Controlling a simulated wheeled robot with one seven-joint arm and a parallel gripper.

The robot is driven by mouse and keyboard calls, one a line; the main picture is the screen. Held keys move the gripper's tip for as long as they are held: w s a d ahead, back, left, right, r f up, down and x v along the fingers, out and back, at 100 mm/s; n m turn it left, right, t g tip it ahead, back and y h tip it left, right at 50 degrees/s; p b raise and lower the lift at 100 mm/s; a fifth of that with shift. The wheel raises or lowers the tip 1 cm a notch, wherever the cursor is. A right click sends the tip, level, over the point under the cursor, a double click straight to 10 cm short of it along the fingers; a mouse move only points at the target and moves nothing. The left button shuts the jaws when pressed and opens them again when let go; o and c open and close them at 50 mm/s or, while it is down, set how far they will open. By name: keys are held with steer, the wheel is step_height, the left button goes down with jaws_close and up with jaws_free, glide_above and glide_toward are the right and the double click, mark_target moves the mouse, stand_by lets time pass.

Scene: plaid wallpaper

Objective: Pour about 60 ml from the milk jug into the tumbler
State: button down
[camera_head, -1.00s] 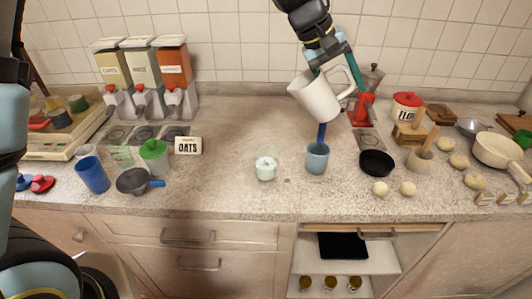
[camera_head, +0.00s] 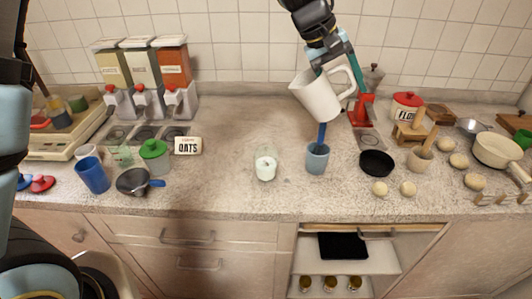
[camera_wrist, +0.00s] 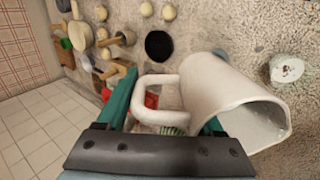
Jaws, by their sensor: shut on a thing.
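The white milk jug (camera_head: 318,98) is in my gripper (camera_head: 338,74), which is shut on its handle. The jug is tilted to the left, above the counter. In the wrist view, the jug (camera_wrist: 215,90) shows its open mouth at lower right, and my gripper (camera_wrist: 165,118) is at the handle. A clear glass (camera_head: 265,160), which looks like the tumbler, stands on the counter left of and below the jug, with white in its lower part. Its white top shows in the wrist view (camera_wrist: 286,68). No white stream is visible between them.
A grey-blue cup (camera_head: 317,160) stands under the jug, with a blue strip (camera_head: 322,132) rising from it. A black pan (camera_head: 376,163) is to the right. Dispensers (camera_head: 140,75), a blue cup (camera_head: 93,176) and a saucepan (camera_head: 133,182) are left. Counter left of the glass is free.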

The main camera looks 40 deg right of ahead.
steer(key=shift+s+d+f+t+y, duration=0.35)
steer(key=shift+s+d+t+y, duration=0.3)
steer(key=shift+y, duration=0.45)
steer(key=shift+s+d+f+t+y, duration=0.1)
steer(key=shift+d+f+t+y, duration=0.2)
steer(key=shift+f+t+y, duration=0.5)
steer(key=shift+d+f+t+y, duration=0.15)
steer(key=shift+t+y, duration=0.3)
steer(key=shift+y, duration=0.35)
stand_by(1.1)
